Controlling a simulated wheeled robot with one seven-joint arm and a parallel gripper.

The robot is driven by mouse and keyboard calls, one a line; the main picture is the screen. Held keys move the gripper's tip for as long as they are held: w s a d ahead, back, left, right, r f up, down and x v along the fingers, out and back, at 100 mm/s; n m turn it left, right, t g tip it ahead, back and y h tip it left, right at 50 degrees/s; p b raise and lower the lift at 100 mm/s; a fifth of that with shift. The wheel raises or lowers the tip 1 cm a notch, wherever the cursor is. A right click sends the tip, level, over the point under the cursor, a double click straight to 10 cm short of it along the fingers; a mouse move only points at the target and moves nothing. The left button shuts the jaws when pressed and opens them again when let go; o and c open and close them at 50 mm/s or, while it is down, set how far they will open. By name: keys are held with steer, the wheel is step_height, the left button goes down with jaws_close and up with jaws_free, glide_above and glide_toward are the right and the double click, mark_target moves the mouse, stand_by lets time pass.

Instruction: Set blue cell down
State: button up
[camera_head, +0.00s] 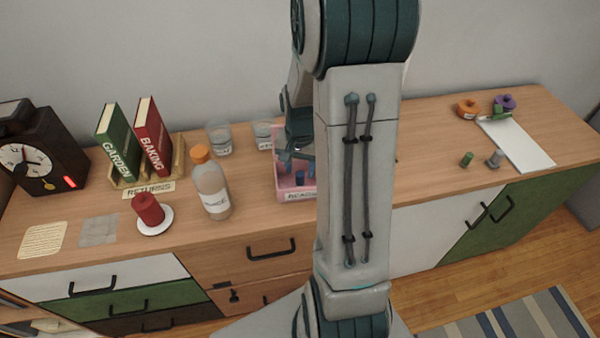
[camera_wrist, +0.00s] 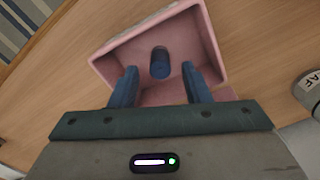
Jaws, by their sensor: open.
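The blue cell (camera_wrist: 160,63) stands inside the pink tray (camera_wrist: 200,30), near its middle, in the wrist view. In the head view the cell (camera_head: 299,178) shows small and dark blue inside the pink tray (camera_head: 296,196), partly behind my arm. My gripper (camera_wrist: 160,85) is open, its two blue fingers reaching over the tray on either side of the cell, with a visible gap to each. In the head view my gripper (camera_head: 297,158) is above the tray, largely hidden by my arm. The tray's front bears a partly hidden label.
A bottle with an orange cap (camera_head: 211,187) stands left of the tray. Glasses (camera_head: 219,138) stand behind it. A white board (camera_head: 517,146) and small items lie at the right.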

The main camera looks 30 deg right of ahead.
mark_target(300, 173)
step_height(300, 173, up, 8)
steer(key=s+a+r+n+t, duration=0.1)
steer(key=s+a+r+n, duration=0.3)
steer(key=s+a, duration=0.2)
steer(key=s+a+r+n+t, duration=0.2)
steer(key=s+a+r+n, duration=0.2)
steer(key=s+a, duration=0.2)
steer(key=shift+s+a+n, duration=0.15)
steer(key=shift+s+n, duration=0.15)
steer(key=shift+s, duration=0.25)
